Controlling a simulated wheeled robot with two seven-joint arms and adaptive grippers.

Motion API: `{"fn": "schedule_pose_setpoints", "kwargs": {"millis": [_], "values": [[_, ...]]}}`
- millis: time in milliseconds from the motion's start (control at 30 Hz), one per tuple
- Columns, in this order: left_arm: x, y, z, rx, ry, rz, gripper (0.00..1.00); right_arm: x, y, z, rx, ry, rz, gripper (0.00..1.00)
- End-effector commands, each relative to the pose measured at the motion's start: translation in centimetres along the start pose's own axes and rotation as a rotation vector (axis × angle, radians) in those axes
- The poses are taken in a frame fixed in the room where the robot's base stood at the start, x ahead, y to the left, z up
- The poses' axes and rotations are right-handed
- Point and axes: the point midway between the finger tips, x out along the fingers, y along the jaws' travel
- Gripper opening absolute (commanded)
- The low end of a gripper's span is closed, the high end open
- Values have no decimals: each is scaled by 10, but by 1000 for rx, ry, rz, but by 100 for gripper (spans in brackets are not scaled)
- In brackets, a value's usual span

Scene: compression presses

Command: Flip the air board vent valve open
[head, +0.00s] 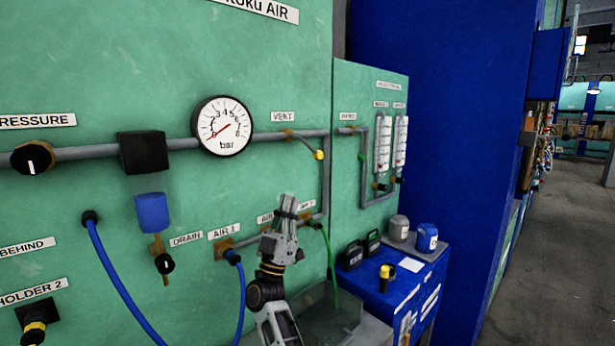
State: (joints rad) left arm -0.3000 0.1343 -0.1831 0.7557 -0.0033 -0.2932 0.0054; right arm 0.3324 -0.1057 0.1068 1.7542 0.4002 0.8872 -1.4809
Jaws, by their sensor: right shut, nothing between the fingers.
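The vent valve sits on the grey pipe of the green air board, just below the VENT label (283,117). Its brass body is on the pipe, and a thin lever with a yellow tip (319,155) slants down to the right from it. My right gripper (288,202) is below the valve in the picture, pointing up, shut and empty. It appears apart from the lever and overlaps the lower fittings near the AIR labels, partly hiding them. My left gripper is not in view.
A round pressure gauge (221,126) is left of the valve. A blue hose (240,290) and a green hose (331,268) hang beside my right arm. A blue cabinet (385,298) with bottles on top stands at the lower right. Open floor lies far right.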

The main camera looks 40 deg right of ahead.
Motion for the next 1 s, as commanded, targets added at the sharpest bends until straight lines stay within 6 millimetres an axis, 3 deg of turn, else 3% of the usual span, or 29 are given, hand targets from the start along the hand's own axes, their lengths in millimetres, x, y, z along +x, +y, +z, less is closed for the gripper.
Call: {"fn": "schedule_pose_setpoints", "kwargs": {"millis": [200, 667, 1000], "values": [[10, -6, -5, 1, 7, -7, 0, -10, -1, 6, 0, 0, 0, 0], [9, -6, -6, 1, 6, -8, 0, -9, 0, 5, 0, 0, 0, 0], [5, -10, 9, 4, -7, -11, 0, 1, 1, -5, -1, 1, 1, 0]]}}
